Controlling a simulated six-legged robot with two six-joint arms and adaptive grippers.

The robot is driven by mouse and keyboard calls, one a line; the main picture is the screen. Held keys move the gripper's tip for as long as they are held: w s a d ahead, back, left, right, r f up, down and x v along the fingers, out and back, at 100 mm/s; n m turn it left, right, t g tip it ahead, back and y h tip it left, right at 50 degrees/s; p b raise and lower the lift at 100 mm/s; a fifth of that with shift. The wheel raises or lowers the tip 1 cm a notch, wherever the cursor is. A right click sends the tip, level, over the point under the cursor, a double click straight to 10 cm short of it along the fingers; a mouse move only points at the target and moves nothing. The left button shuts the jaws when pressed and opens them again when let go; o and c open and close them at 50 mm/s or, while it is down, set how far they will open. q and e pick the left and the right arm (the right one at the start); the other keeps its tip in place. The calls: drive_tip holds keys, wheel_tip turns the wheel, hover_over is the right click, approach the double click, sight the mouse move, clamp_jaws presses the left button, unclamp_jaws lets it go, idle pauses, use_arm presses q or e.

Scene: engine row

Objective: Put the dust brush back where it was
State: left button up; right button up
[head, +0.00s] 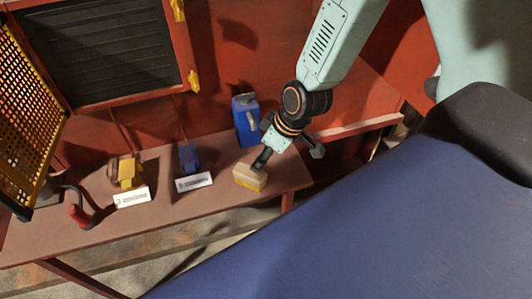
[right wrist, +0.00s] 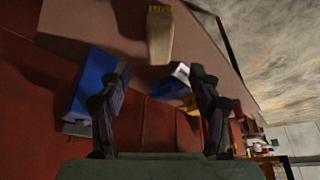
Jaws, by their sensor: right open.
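The dust brush (head: 250,178), a pale block with a yellow lower edge, sits on the brown bench near its right front edge. In the right wrist view the brush (right wrist: 159,38) is a pale bar with yellow at its far end, just beyond and between the fingertips. My right gripper (head: 263,159) is right at the brush in the head view. In the wrist view the right gripper (right wrist: 160,72) has its two dark fingers spread apart, with nothing clamped between them. I cannot tell whether a finger touches the brush. My left gripper is not in view.
A blue can (head: 246,120) stands behind my right gripper. A blue tool (head: 189,158) and a yellow tool (head: 127,172) sit left of it with white labels (head: 194,182). A red-handled item (head: 79,215) lies further left. The red wall (head: 225,60) rises behind.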

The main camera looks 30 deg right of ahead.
drive_tip(key=s+a+f+m+g+h, duration=0.1)
drive_tip(key=s+f, duration=0.4)
drive_tip(key=s, duration=0.7)
drive_tip(key=s+a+f+m+g+h, duration=0.1)
drive_tip(key=s+f+m, duration=0.4)
drive_tip(key=s, duration=0.8)
drive_tip(key=shift+a+f+m+g, duration=0.35)
drive_tip(key=shift+a+g, duration=0.25)
drive_tip(key=shift+g, duration=0.4)
drive_tip(key=shift+s, duration=0.15)
